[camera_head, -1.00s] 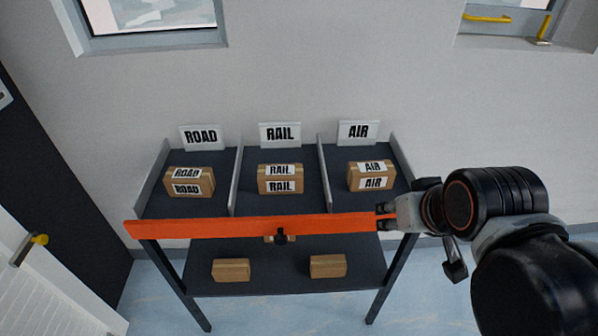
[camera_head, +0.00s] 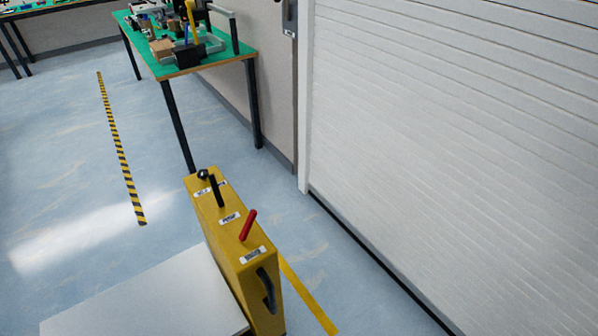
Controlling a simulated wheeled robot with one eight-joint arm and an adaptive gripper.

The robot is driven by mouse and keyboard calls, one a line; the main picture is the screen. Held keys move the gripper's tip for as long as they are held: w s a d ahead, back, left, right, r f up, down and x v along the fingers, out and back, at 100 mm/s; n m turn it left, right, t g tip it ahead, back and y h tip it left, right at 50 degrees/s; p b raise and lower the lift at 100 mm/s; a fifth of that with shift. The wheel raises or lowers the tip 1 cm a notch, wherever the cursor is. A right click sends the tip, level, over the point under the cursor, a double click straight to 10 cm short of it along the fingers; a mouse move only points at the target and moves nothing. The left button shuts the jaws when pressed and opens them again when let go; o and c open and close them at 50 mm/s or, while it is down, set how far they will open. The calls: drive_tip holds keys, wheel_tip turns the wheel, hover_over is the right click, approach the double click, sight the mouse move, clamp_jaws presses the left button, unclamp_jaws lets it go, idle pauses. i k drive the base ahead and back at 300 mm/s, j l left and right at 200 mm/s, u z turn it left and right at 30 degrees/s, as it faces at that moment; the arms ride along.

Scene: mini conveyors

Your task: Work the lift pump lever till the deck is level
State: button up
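A narrow yellow lift housing (camera_head: 224,240) stands on the floor at the lower middle of the head view. A black lever (camera_head: 216,191) rises from its top, and a small black ball knob (camera_head: 203,174) is at its far end. A red lever (camera_head: 249,225) leans nearer to me. White labels are on the top, one beside each control, but they are too small to read surely; which lever is the pump lever I cannot tell. The pale grey deck (camera_head: 150,300) lies left of the housing, partly cut off; whether it is level is unclear. My gripper is out of view.
A black handle (camera_head: 267,290) is on the housing's near end. A green-topped workbench (camera_head: 180,70) with clutter stands behind. A white roller shutter (camera_head: 450,150) fills the right. A yellow-black floor stripe (camera_head: 120,150) runs at left, with clear floor around it.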

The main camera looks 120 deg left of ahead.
sight(212, 178)
drive_tip(key=u, duration=4.25)
drive_tip(key=k+l, duration=0.6)
drive_tip(key=k, duration=0.15)
drive_tip(key=i+j+u, duration=0.1)
drive_tip(key=i+u, duration=0.15)
drive_tip(key=i, duration=0.2)
